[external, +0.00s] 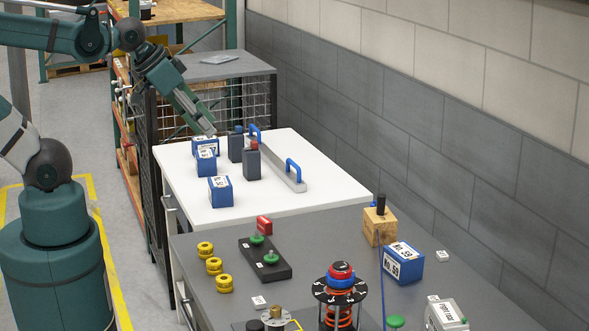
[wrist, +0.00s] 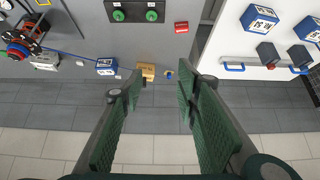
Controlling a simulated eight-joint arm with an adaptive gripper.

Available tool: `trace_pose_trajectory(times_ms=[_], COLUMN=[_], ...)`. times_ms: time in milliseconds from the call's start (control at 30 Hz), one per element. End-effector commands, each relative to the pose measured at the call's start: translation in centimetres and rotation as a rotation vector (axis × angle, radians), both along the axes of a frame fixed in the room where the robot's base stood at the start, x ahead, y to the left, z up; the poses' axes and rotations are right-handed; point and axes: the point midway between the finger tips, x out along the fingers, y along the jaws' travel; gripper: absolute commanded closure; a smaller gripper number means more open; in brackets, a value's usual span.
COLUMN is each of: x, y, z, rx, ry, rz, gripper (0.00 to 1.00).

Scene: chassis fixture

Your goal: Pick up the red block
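The red block (external: 264,225) lies on the grey table, near its edge by the white table and beside a black plate with green knobs. It also shows at the top of the wrist view (wrist: 182,27), just right of that plate. My gripper (external: 210,130) is in the air over the far part of the white table, well away from the red block. In the wrist view my gripper (wrist: 163,88) has its green-padded fingers spread apart with nothing between them.
Blue boxes (external: 220,192) and dark blocks (external: 252,164) stand on the white table (external: 300,203), beside a grey rail with blue handles (external: 293,173). Yellow rings (external: 214,265), a wooden block (external: 379,227) and a red-and-black spring device (external: 340,292) are on the grey table. A wall runs along the right.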

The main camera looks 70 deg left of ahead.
Motion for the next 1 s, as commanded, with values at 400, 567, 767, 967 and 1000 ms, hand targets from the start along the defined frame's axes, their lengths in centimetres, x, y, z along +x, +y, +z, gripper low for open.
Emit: trace_pose_trajectory(times_ms=[400, 567, 767, 967, 1000], x=[1.0, 2.1, 3.8, 5.5, 5.8], y=[0.3, 0.6, 1.1, 1.7, 1.8], z=[-0.4, -0.9, -1.9, -3.1, -3.4], rx=[0.036, 0.079, 0.140, 0.196, 0.206], ry=[0.025, 0.057, 0.107, 0.155, 0.165], rz=[-0.045, -0.104, -0.197, -0.293, -0.312], gripper=[0.68, 0.68, 0.68, 0.68, 0.68])
